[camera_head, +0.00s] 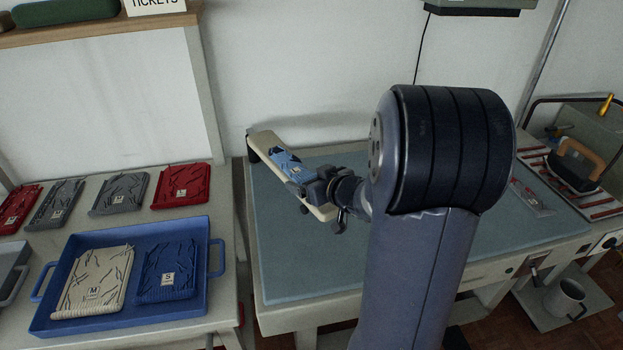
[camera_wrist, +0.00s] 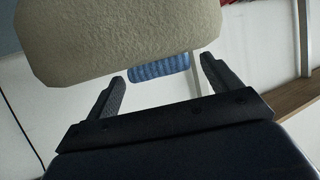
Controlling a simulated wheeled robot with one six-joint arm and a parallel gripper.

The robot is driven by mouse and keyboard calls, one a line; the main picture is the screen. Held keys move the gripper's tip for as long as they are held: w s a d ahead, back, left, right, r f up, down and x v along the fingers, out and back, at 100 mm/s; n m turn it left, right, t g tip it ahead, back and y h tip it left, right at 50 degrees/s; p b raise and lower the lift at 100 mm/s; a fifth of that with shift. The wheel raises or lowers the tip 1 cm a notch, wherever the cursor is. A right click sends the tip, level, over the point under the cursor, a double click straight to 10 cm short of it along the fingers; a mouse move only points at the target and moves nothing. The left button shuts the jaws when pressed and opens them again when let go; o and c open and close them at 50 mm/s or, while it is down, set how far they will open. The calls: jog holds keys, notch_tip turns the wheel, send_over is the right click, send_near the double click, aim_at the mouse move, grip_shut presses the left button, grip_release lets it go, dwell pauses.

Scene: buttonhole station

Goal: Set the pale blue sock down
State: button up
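The pale blue sock (camera_head: 287,162) lies along the narrow cream board above the padded table, with dark patches and a small white label on it. In the wrist view a ribbed blue piece (camera_wrist: 158,68) shows at the edge of the cream board, between my fingers. My gripper (camera_wrist: 162,82) has its fingers spread, with gaps on both sides of the blue piece. In the head view my gripper (camera_head: 312,187) is at the sock's near end, close to the board; whether it touches is hidden.
The cream board (camera_head: 262,142) stands over a blue-grey padded table (camera_head: 420,255). At left a blue tray (camera_head: 140,312) holds a cream and a dark blue folded garment. Red and grey folded garments lie behind it. An iron (camera_head: 575,165) stands at right. The pad's front is clear.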

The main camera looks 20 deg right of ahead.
jog(key=shift+s+d+r, duration=0.1)
jog(key=shift+s+r, duration=0.1)
jog(key=shift+r, duration=0.1)
jog(key=p+v, duration=0.2)
jog(key=v, duration=0.9)
jog(key=shift+s+r, duration=0.15)
jog(key=shift+s, duration=0.15)
jog(key=shift+c, duration=0.4)
